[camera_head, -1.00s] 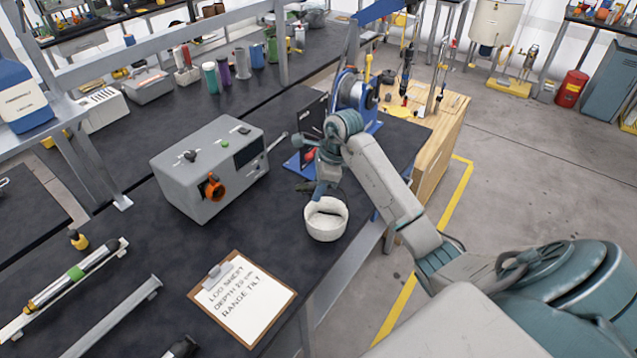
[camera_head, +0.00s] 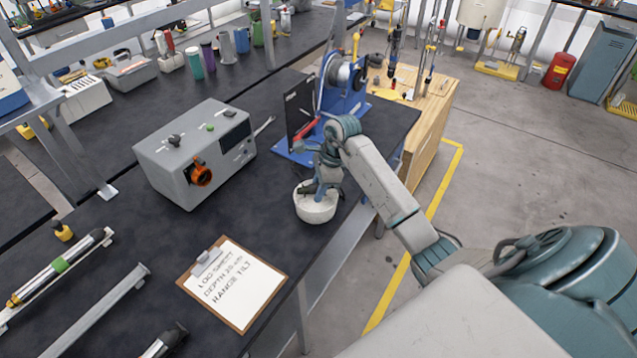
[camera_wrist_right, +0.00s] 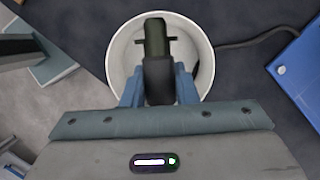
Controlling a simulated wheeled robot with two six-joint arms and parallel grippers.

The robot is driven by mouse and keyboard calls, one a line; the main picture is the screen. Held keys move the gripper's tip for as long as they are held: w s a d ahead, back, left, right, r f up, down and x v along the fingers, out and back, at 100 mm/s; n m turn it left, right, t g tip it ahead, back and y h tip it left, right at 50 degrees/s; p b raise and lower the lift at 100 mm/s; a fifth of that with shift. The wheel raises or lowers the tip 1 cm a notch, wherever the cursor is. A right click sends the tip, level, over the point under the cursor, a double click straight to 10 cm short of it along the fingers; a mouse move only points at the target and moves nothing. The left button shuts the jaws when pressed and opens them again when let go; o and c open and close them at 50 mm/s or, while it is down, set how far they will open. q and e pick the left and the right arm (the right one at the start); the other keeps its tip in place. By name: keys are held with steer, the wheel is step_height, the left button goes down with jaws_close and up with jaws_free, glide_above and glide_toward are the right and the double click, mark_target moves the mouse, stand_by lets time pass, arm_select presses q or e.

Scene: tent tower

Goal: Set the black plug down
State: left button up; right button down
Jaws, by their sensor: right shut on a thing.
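The black plug (camera_wrist_right: 156,40) is dark, with a greenish-black front part, and sits between the blue fingers of my right gripper (camera_wrist_right: 158,88) in the right wrist view. That gripper is shut on it. In the head view my right gripper (camera_head: 322,188) points down at the mouth of a round white pot (camera_head: 317,212). The plug lies over or inside the pot's opening; its exact height is hard to tell. My left gripper is not in view.
A blue winch stand (camera_head: 345,100) is just behind the pot. A grey box with an orange connector (camera_head: 200,173) stands to the left. A clipboard (camera_head: 235,283) lies in front. A dark cable (camera_wrist_right: 260,40) runs beside the pot. The bench edge is close on the right.

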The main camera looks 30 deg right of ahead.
mark_target(316, 185)
steer(key=shift+f+b, duration=0.5)
steer(key=shift+f, duration=1.05)
steer(key=c, duration=1.1)
jaws_free()
steer(key=shift+o, duration=0.2)
steer(key=shift+r, duration=0.1)
step_height(316, 185, up, 7)
steer(key=p, duration=0.2)
steer(key=shift+p, duration=0.4)
